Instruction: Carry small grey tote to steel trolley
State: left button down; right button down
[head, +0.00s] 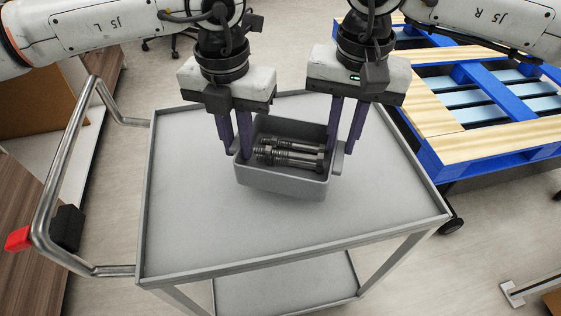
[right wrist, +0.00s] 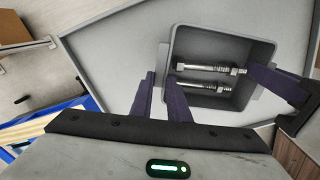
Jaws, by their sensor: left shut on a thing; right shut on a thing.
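The small grey tote (head: 282,181) is over the middle of the steel trolley's top (head: 190,215), upright, with several dark metal bolts (head: 292,155) lying in it. I cannot tell for sure whether its base touches the trolley top. My left gripper (head: 236,148) is shut on the tote's left side. My right gripper (head: 344,148) is shut on its right side. In the right wrist view the tote (right wrist: 222,48) shows from above, with two bolts (right wrist: 205,78) visible and the right gripper's fingers (right wrist: 165,100) at its near wall.
The trolley has a raised rim, a lower shelf (head: 285,285) and a bent tube handle (head: 52,190) at the left. A blue and wooden pallet (head: 480,145) stands at the right. The trolley top around the tote is clear.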

pick_arm(q)
jog(key=shift+f, duration=0.15)
pick_arm(e)
jog(key=shift+f, duration=0.1)
